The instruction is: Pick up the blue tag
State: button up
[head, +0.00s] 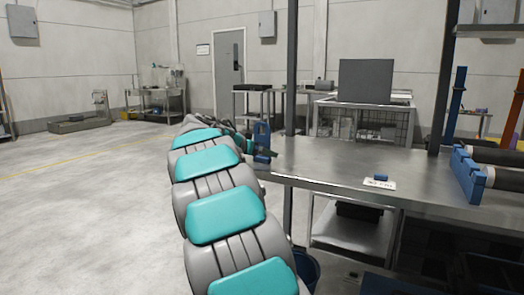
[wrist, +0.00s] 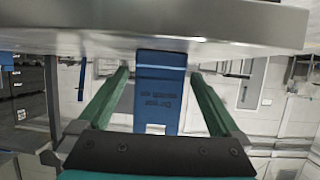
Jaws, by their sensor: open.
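The blue tag (wrist: 158,95) is a flat upright piece with dark printing, upside down in the wrist view. It meets the edge of the steel table (wrist: 220,25). In the head view the blue tag (head: 261,134) stands at the table's far left end. My gripper (wrist: 160,73) is open, with one green finger on each side of the tag and a visible gap on both sides. In the head view my gripper (head: 262,154) is at the table's left edge, partly hidden by my arm and the tag.
A blue rack (head: 469,176) holding dark rollers stands at the right. A dark post (head: 292,70) rises behind the table. The floor at left (head: 80,190) is clear.

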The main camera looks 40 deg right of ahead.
jog(key=shift+c, duration=0.4)
jog(key=c, duration=1.2)
jog(key=shift+r, duration=0.15)
